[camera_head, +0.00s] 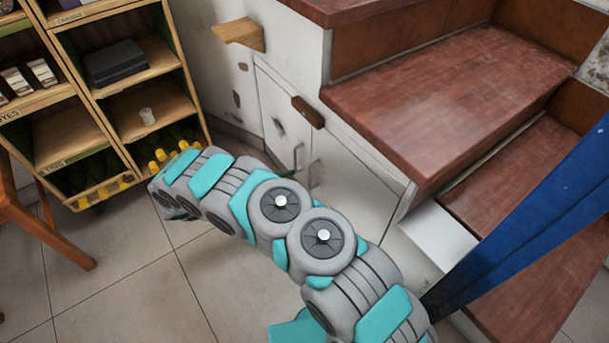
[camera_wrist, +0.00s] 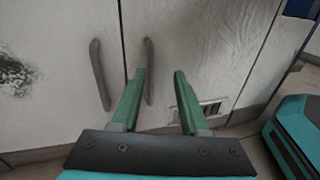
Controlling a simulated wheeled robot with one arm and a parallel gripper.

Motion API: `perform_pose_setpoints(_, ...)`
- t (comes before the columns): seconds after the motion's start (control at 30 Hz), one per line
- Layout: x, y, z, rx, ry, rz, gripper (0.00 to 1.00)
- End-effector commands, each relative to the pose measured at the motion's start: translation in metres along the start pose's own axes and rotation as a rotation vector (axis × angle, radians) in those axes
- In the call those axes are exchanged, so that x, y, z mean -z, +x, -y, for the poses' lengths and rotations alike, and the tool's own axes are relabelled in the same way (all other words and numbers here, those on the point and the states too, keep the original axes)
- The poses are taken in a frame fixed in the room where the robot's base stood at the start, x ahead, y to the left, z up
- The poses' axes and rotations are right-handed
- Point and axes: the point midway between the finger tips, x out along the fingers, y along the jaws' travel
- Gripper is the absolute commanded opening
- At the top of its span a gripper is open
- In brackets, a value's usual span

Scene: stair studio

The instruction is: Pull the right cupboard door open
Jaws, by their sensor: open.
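The white cupboard under the stairs has a left door (camera_wrist: 50,50) and a right door (camera_wrist: 215,55), both shut, with a dark seam between them. In the wrist view the left door's grey bar handle (camera_wrist: 98,75) is left of my gripper (camera_wrist: 159,72). The right door's upright handle (camera_wrist: 149,55) appears just right of the left fingertip, in the opening between the green fingers. My gripper is open and holds nothing; whether a finger touches the handle I cannot tell.
Wooden stairs (camera_head: 440,95) overhang the cupboard at the right. A wooden shelf unit (camera_head: 128,84) with bottles stands at the left, close to my arm's wrist end. A small wooden ledge (camera_head: 238,32) juts from the wall. Tiled floor (camera_head: 120,290) is open at the lower left.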

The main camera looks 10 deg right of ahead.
Motion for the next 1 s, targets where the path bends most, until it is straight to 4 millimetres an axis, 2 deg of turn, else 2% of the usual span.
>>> perform_pose_setpoints(0.03, 0.011, -0.006, -0.001, -0.023, -0.015, 0.008, 0.45)
perform_pose_setpoints(0.1, 0.022, -0.013, -0.001, -0.047, -0.03, 0.017, 0.45)
perform_pose_setpoints(0.3, 0.032, -0.016, -0.002, -0.073, -0.045, 0.03, 0.45)
perform_pose_setpoints(0.43, 0.031, -0.003, -0.003, -0.07, -0.046, 0.033, 0.45)
perform_pose_setpoints(0.73, 0.029, 0.043, -0.006, -0.069, -0.046, 0.031, 0.45)
perform_pose_setpoints(1.0, 0.029, 0.059, -0.007, -0.072, -0.045, 0.03, 0.45)
